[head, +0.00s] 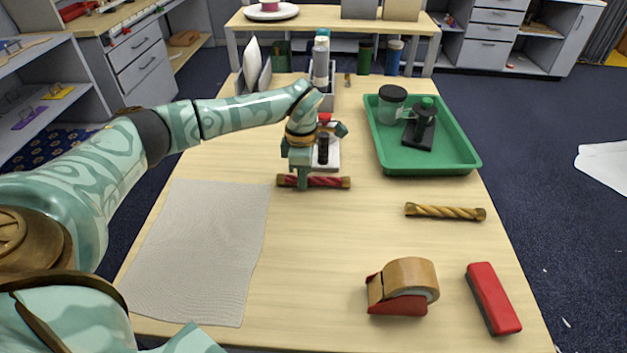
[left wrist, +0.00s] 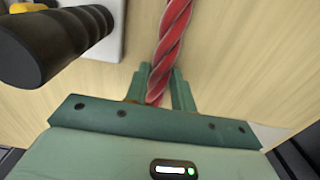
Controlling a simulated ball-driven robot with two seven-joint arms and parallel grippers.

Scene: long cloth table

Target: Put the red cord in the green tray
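The red cord (head: 328,182) is a twisted red bundle with gold-brown ends, lying crosswise on the table near its middle. My left gripper (head: 303,184) points down over the cord's left part. In the left wrist view, its two fingers (left wrist: 160,92) stand close against both sides of the red cord (left wrist: 172,40), shut on it. The cord looks to be at table level. The green tray (head: 432,167) is at the right back and holds a jar with a dark lid (head: 392,101) and a dark green-topped stamp-like object (head: 420,125). My right gripper is not in view.
A white-based thing with a dark knob (head: 323,150) stands just behind the cord. A gold cord (head: 445,212), a tape dispenser (head: 402,285) and a red block (head: 493,298) lie to the right. A grey mat (head: 205,250) covers the left front. Bottles (head: 320,62) stand behind.

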